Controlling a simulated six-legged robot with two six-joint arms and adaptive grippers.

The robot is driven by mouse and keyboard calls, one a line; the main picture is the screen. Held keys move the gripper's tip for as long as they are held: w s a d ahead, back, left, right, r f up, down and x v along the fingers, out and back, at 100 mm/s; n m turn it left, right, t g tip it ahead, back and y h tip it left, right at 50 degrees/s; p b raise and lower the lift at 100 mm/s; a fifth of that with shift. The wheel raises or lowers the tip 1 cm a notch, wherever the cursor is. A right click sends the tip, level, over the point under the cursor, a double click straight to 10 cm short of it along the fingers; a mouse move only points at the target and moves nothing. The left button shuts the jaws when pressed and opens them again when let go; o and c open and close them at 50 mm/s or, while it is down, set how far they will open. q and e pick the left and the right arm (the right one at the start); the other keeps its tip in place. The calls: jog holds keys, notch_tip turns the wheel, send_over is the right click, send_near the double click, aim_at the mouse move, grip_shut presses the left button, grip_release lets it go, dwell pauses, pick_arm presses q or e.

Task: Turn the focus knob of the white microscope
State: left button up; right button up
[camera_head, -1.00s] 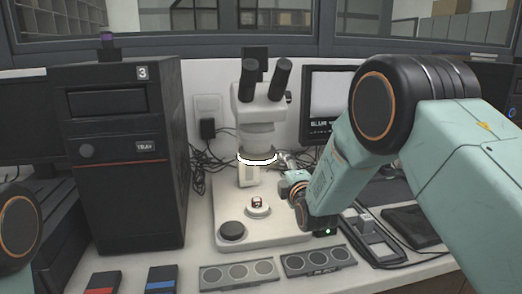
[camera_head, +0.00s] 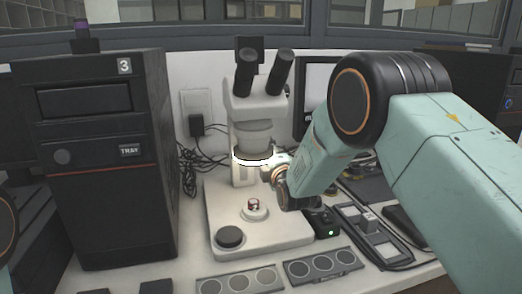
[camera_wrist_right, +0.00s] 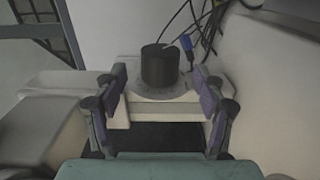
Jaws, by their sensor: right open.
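The white microscope (camera_head: 254,104) stands upright on its pale base at the middle of the bench, with two black eyepieces and a lit ring under its head. My right gripper (camera_head: 268,172) is at the right side of the microscope's column; its fingertips are hard to make out there. In the right wrist view, a black round focus knob (camera_wrist_right: 160,66) sits on a grey disc. My right gripper (camera_wrist_right: 160,76) is open, with one finger on each side of the knob and gaps on both sides. The knob is hidden in the head view. My left gripper is out of view.
A black computer tower (camera_head: 110,160) stands left of the microscope. A small sample (camera_head: 254,206) and a black disc (camera_head: 230,237) are on the base. Grey panels (camera_head: 240,281) lie in front. A black box with a green light (camera_head: 325,224) is at right. Cables (camera_wrist_right: 205,25) hang beyond the knob.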

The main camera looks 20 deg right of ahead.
jog(key=w, duration=0.1)
jog(key=w+a, duration=0.1)
jog(key=w, duration=0.1)
jog(key=shift+w+f, duration=0.1)
jog(key=shift+w, duration=0.05)
jog(key=shift+w+b, duration=0.25)
jog(key=shift+b, duration=0.05)
jog(key=shift+w+d, duration=0.4)
jog(key=shift+w, duration=0.15)
jog(key=shift+w+a, duration=0.15)
jog(key=shift+a, duration=0.1)
jog(key=shift+c, duration=0.2)
